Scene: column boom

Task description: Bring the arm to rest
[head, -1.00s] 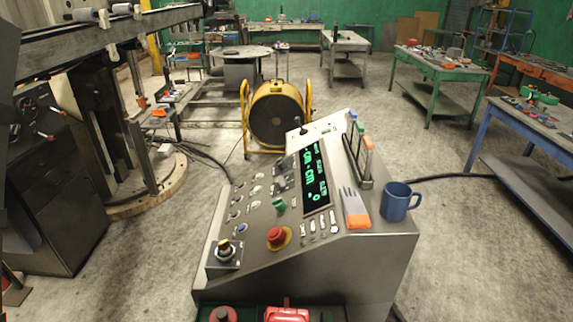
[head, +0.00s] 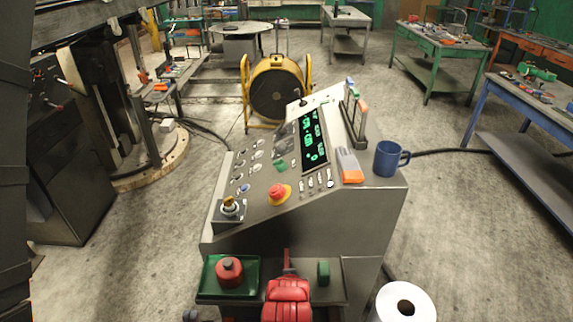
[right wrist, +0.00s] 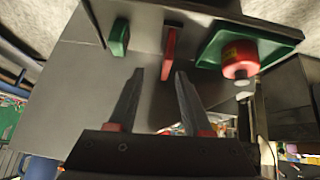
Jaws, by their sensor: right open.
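The column boom (head: 95,18) crosses the upper left in the head view; its far end is cut off. The control console (head: 320,235) stands in the middle, with a green-lit display (head: 314,140), a small joystick (head: 230,206) and a red button on yellow (head: 279,192). My right gripper (right wrist: 158,72) is open and empty in the right wrist view, its fingers pointing toward the console's front shelf. My left gripper's fingers cannot be made out in the head view.
A blue mug (head: 388,158) stands on the console's right edge. A yellow drum fan (head: 276,90) is behind.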

